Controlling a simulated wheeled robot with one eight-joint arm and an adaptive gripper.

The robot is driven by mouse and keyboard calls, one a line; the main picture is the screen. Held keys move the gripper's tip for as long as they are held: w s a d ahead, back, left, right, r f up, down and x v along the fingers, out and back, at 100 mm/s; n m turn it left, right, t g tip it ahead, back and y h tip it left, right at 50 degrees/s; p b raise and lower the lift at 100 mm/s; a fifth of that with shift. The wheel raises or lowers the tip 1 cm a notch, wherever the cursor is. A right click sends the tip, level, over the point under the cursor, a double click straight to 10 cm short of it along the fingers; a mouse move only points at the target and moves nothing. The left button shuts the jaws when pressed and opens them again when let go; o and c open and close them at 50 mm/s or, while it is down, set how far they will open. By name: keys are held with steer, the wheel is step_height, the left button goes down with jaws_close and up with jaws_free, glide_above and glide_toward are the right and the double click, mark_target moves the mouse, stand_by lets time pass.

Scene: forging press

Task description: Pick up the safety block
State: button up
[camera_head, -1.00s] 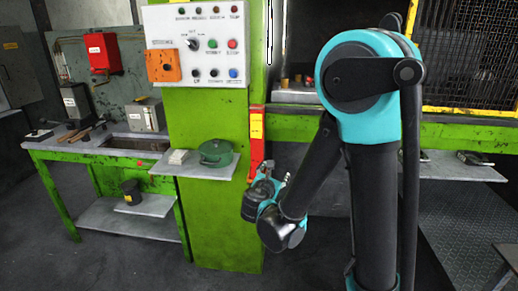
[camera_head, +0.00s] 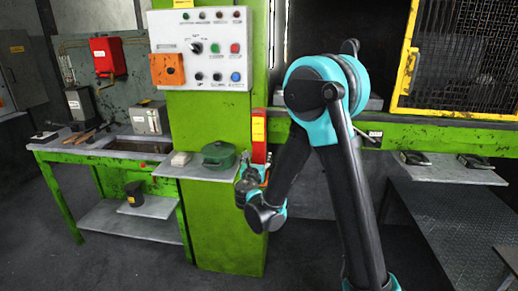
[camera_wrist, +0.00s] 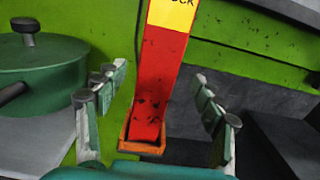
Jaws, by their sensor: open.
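The safety block (camera_head: 259,140) is a red upright bar with a yellow label, hanging on the green press column below the control panel. In the wrist view the safety block (camera_wrist: 152,85) stands in the middle, its lower end in an orange holder (camera_wrist: 143,143). My gripper (camera_head: 252,172) is at the block's lower part. In the wrist view my gripper (camera_wrist: 160,97) is open, one finger to each side of the block, with visible gaps on both sides. I cannot tell how deep the block lies between the fingers.
A green lidded pot (camera_head: 219,155) stands on a small shelf (camera_head: 190,173) just left of my gripper; it also fills the left of the wrist view (camera_wrist: 40,75). A control panel (camera_head: 200,48) is above. A green workbench (camera_head: 60,155) stands at left. A yellow-framed cage (camera_head: 460,60) is at right.

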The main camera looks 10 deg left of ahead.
mark_target(258, 154)
steer(key=shift+w+f, duration=0.15)
steer(key=shift+w, duration=1.35)
steer(key=shift+w+f, duration=0.1)
steer(key=shift+w, duration=1.4)
jaws_close()
